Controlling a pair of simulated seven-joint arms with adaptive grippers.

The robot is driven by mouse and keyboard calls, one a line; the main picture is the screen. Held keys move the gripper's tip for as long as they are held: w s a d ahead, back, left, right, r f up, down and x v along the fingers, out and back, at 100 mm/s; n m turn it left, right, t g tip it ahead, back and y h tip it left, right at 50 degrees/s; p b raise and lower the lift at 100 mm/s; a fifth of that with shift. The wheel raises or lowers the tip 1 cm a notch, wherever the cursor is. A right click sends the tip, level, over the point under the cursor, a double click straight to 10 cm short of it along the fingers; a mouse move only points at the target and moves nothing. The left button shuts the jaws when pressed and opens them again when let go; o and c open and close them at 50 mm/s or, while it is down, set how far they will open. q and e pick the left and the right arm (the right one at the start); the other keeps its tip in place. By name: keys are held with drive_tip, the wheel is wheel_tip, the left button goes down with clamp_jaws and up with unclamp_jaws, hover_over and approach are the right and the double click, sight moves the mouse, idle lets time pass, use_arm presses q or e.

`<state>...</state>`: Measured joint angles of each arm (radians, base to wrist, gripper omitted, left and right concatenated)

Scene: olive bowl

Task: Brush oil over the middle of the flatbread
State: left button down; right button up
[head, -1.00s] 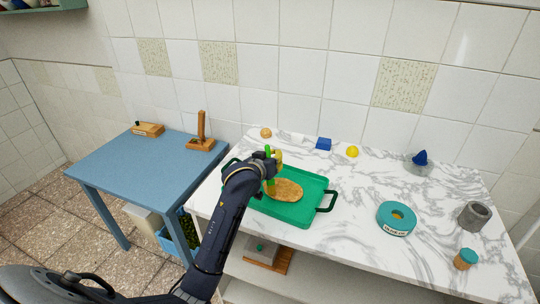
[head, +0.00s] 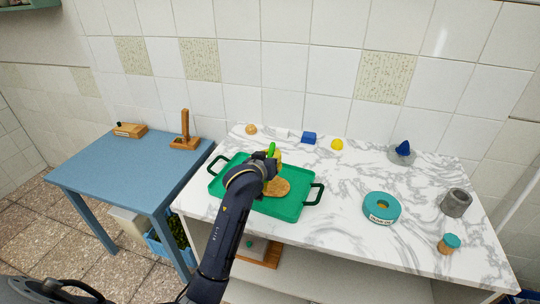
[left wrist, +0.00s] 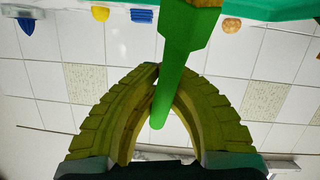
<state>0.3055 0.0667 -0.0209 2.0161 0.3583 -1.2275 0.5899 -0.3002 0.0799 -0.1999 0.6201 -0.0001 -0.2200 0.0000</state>
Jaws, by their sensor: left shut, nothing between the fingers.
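The flatbread (head: 278,188) lies tan and flat on the green tray (head: 290,210), partly hidden by my left arm in the head view. My left gripper (head: 276,157) is above the tray, near the flatbread's far side. Its yellow-green fingers meet at their tips in the left wrist view (left wrist: 157,68). A green brush-like stick (left wrist: 180,50) crosses the fingertips there, its rounded end between the fingers. Its top stands upright above the gripper in the head view (head: 271,148). Its lower end is hidden, and contact with the flatbread cannot be seen. My right gripper is not in view.
Marble between is clear.

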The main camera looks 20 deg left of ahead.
use_arm(q)
drive_tip(key=shift+s+d+f, duration=0.1)
drive_tip(key=shift+s+d, duration=0.15)
drive_tip(key=shift+d, duration=0.35)
drive_tip(key=shift+s+d+r, duration=0.1)
drive_tip(key=shift+s+d, duration=0.2)
drive_tip(key=shift+d, duration=0.3)
drive_tip(key=shift+s+d+f, duration=0.1)
drive_tip(key=shift+s+d, duration=0.15)
drive_tip(key=shift+d, duration=0.35)
drive_tip(key=a, duration=1.1)
drive_tip(key=shift+w+a+f, duration=0.15)
drive_tip(key=shift+w+a, duration=0.05)
drive_tip(key=shift+a, duration=0.15)
wheel_tip(320, 180, up, 6)
idle(1.0)
